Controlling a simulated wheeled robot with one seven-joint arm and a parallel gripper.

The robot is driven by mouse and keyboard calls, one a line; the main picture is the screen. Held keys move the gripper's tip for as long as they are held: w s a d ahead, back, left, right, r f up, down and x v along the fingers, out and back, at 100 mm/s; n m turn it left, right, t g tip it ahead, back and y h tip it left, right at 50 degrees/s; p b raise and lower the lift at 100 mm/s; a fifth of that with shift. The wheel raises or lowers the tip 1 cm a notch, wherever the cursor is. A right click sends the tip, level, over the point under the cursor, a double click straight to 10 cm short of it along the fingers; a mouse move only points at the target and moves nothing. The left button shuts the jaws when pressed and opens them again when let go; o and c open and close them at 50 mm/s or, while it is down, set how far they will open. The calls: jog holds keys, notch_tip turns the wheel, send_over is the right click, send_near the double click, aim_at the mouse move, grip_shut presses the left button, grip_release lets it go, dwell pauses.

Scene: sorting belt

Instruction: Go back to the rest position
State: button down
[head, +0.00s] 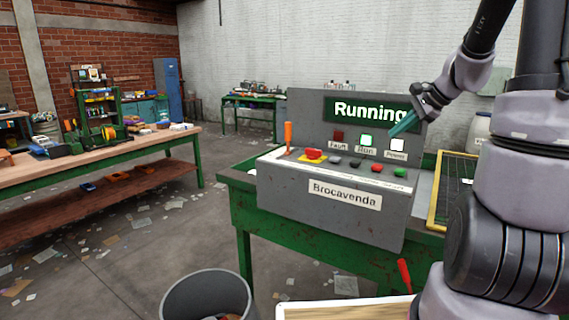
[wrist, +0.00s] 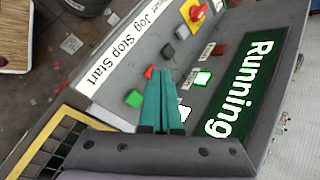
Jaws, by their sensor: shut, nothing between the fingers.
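My gripper (head: 405,122) is raised in front of the upper right of the grey control panel (head: 330,205), its teal fingers together and empty. In the wrist view the shut fingers (wrist: 158,82) point across the panel face, and I see no contact with a button. The panel's sign (head: 366,111) reads "Running". The Run lamp (head: 366,140) and Power lamp (head: 396,142) are lit; the Fault lamp (head: 338,137) is dark red. A green button (head: 400,173), a red button (head: 377,169) and a red emergency stop (head: 314,155) on a yellow base sit on the sloped ledge.
The panel stands on a green table (head: 243,213). A yellow-framed black grid (head: 452,195) lies right of it. A long workbench (head: 100,152) is at left. Littered floor between is open.

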jog(key=s+a+r+n+h, duration=0.1)
jog(key=s+a+r+n, duration=0.2)
jog(key=s, duration=0.4)
jog(key=s+a+r+n+h, duration=0.1)
jog(key=s+a+r+n, duration=0.2)
jog(key=s+n, duration=0.2)
jog(key=s+a+r+n+t+h, duration=0.1)
jog(key=s+a+r+n, duration=0.3)
jog(key=s, duration=0.6)
jog(key=shift+s, duration=0.2)
jog(key=shift+a+r, duration=0.1)
